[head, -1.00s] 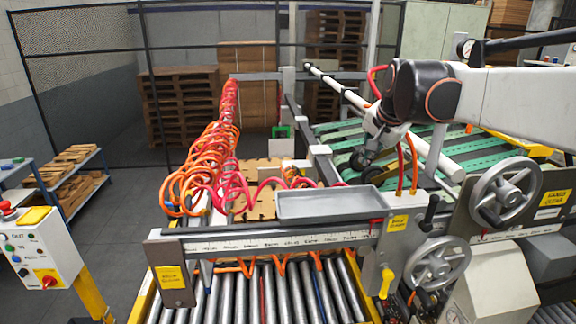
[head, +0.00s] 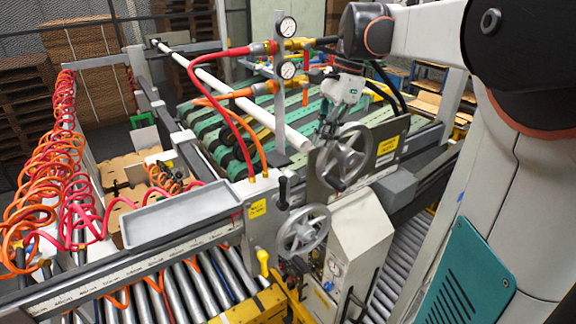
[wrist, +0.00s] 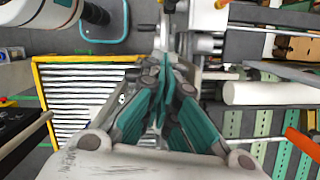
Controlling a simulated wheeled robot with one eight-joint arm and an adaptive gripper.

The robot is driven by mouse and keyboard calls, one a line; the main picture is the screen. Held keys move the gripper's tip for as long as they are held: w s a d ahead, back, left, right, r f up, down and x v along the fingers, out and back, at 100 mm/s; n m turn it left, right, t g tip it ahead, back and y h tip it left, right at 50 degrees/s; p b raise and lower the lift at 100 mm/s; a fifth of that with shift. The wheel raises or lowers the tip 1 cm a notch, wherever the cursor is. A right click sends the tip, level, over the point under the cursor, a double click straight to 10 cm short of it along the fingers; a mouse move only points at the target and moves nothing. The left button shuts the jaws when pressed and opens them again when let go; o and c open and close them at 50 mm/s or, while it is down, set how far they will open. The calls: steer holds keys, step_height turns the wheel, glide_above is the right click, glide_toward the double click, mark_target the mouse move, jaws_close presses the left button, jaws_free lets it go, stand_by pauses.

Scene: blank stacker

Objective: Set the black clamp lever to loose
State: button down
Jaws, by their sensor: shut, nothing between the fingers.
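A small black lever (head: 283,192), which looks like the clamp lever, stands roughly upright on the grey end bracket, right of the yellow label (head: 258,209). My gripper (head: 322,138) points down beside the upper handwheel, to the right of and above this lever, apart from it. In the wrist view my gripper (wrist: 165,62) has its teal fingers together and empty. I cannot clearly make out the lever in the wrist view. Its loose and tight marks are too small to read.
The upper handwheel (head: 343,157) and lower handwheel (head: 302,229) stand close to the lever. Red and orange hoses (head: 232,135) rise behind it to two gauges (head: 287,48). A grey tray (head: 180,213) lies to the left. A yellow handle (head: 263,262) hangs below.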

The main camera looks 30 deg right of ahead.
mark_target(280, 191)
steer(key=w+a+f+p, duration=0.1)
steer(key=a+f+p, duration=0.1)
steer(key=a+f, duration=0.4)
step_height(280, 191, down, 4)
steer(key=shift+r+p, duration=0.1)
steer(key=shift+p, duration=0.2)
steer(key=shift+a, duration=0.1)
stand_by(0.4)
